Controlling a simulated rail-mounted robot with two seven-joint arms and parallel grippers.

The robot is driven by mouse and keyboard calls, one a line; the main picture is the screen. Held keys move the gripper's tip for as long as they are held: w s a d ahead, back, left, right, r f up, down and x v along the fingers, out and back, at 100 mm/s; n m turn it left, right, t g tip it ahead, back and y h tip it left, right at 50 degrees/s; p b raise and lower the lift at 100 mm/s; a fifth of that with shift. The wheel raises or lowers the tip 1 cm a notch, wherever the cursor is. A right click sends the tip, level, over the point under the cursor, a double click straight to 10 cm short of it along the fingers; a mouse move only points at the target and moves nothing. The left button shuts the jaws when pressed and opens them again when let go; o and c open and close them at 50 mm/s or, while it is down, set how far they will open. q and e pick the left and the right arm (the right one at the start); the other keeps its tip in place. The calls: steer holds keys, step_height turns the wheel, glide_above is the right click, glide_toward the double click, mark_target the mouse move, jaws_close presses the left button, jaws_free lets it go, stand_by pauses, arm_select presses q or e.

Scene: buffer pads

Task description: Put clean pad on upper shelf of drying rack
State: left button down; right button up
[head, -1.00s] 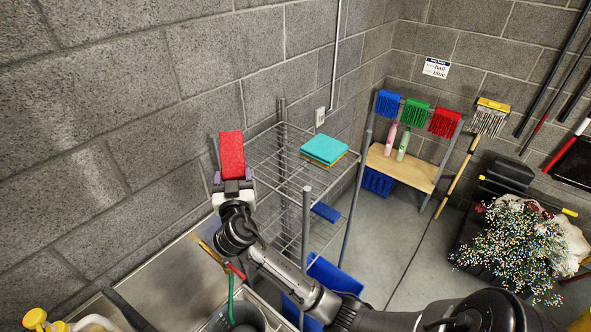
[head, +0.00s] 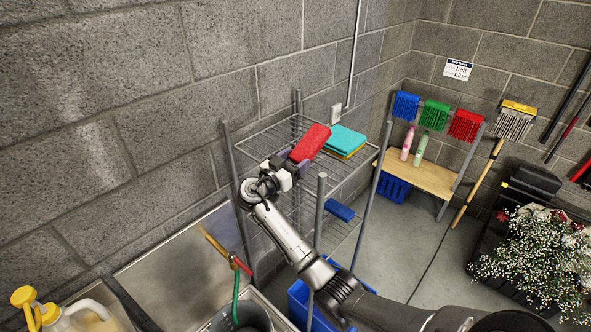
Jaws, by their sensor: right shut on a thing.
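A red pad (head: 311,142) is held in my right gripper (head: 293,162), which is shut on it. The pad is over the upper wire shelf of the drying rack (head: 258,142), just left of a teal pad (head: 346,138). The teal pad lies on a yellow pad (head: 343,154) on that shelf. I cannot tell whether the red pad touches the shelf or the teal pad. A blue pad (head: 339,210) lies on the lower shelf. My left gripper is not in view.
A metal sink (head: 180,262) with a green hose and a dark bucket (head: 240,318) is at lower left. A blue bin (head: 299,300) stands under the rack. The left part of the upper shelf is bare.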

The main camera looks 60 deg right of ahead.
steer(key=shift+f+p, duration=0.35)
steer(key=shift+f, duration=1.6)
steer(key=shift+f, duration=0.15)
steer(key=shift+f, duration=0.1)
steer(key=o, duration=0.8)
steer(key=shift+o, duration=0.7)
